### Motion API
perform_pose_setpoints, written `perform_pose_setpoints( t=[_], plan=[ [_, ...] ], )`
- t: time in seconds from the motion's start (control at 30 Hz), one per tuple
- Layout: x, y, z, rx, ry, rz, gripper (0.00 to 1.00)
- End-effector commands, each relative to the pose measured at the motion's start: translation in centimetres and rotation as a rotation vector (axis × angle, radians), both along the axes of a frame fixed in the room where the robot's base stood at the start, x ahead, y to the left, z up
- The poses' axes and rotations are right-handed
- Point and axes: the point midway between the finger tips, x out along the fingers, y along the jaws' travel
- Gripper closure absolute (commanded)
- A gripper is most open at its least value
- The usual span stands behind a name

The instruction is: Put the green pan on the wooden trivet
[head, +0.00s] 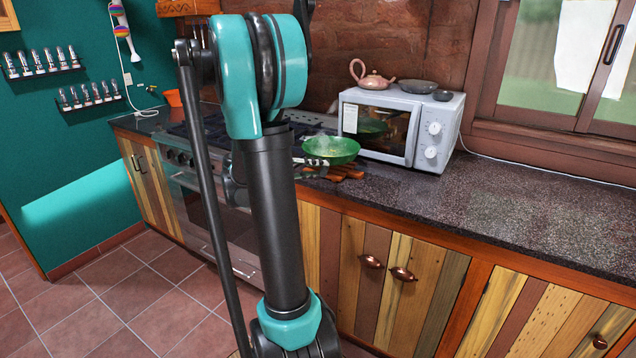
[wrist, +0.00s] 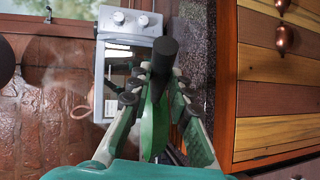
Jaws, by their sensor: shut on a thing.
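The green pan (head: 335,148) is in the head view beside my arm, low over the wooden trivet (head: 346,173) on the counter. I cannot tell whether it touches the trivet. The trivet is partly hidden under the pan. My gripper (head: 316,162) is mostly behind my own arm there. In the wrist view my gripper (wrist: 160,92) is shut on the pan, whose green side (wrist: 153,125) shows nearly edge-on between the fingers. A dark, rounded part, seemingly its handle (wrist: 165,62), sticks out beyond the fingers.
A white microwave (head: 402,128) stands close behind the pan, with a pink teapot (head: 372,80) and dark dishes (head: 418,86) on top. The stove (head: 210,133) is to the left, partly behind my arm. The dark counter (head: 520,205) is clear to the right.

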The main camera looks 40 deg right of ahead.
Motion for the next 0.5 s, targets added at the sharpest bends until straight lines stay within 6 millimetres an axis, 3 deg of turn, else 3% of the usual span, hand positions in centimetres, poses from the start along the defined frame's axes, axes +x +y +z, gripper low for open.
perform_pose_setpoints(
  t=[0.5],
  plan=[
    [0.0,0.0,-4.2,-0.003,-0.001,-0.001,1.00]
  ],
)
